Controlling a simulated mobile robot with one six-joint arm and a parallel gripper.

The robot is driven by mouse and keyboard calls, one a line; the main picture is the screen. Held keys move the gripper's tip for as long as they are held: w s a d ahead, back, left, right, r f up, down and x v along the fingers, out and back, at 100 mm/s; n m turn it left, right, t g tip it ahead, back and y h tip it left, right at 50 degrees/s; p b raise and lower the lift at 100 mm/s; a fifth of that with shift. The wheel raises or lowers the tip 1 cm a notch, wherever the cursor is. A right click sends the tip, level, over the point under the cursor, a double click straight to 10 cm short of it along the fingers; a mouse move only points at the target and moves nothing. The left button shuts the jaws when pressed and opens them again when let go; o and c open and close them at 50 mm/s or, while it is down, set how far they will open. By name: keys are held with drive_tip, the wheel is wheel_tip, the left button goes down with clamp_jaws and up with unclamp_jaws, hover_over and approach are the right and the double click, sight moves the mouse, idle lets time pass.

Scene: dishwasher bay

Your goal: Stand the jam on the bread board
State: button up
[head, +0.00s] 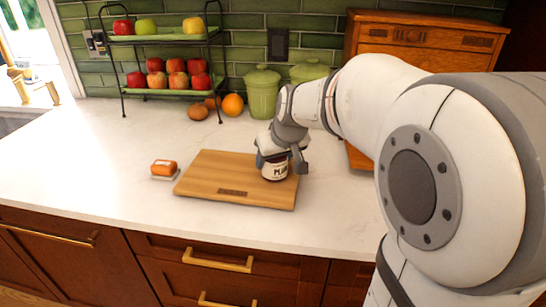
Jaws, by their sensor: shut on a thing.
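The jam (274,170) is a small dark jar with a white label, upright over the right part of the bread board. My gripper (280,160) comes down on it from above and is shut on the jar, with its fingers at the jar's sides. The wooden bread board (215,173) lies flat on the white counter near its front edge. The jar's base looks to be at the board's surface, but I cannot tell whether it touches. The jar's upper part is hidden by my gripper.
An orange packet on a small dish (164,169) lies left of the board. Behind stand a two-tier fruit rack (165,93), loose onions (198,112), an orange (232,105) and a green canister (262,95). A wooden cabinet (425,42) is at the back right.

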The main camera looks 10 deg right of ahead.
drive_tip(key=shift+f, duration=0.15)
drive_tip(key=o, duration=1.4)
drive_tip(key=shift+c, duration=0.2)
drive_tip(key=shift+s+r, duration=0.1)
drive_tip(key=shift+r, duration=0.45)
drive_tip(key=p+v, duration=0.1)
drive_tip(key=v, duration=1)
drive_tip(key=shift+s+r, duration=0.1)
drive_tip(key=s+f+m+g+p, duration=0.1)
drive_tip(key=s+f+p, duration=0.2)
drive_tip(key=s, duration=0.5)
drive_tip(key=s+a+f+m+g+h+p, duration=0.1)
drive_tip(key=s+f+p, duration=0.3)
drive_tip(key=s, duration=0.4)
drive_tip(key=shift+s+a+f+g, duration=0.2)
drive_tip(key=shift+f+g, duration=0.2)
drive_tip(key=shift+g, duration=0.3)
drive_tip(key=shift+s+f, duration=0.1)
drive_tip(key=shift+f, duration=0.15)
drive_tip(key=shift+c, duration=0.3)
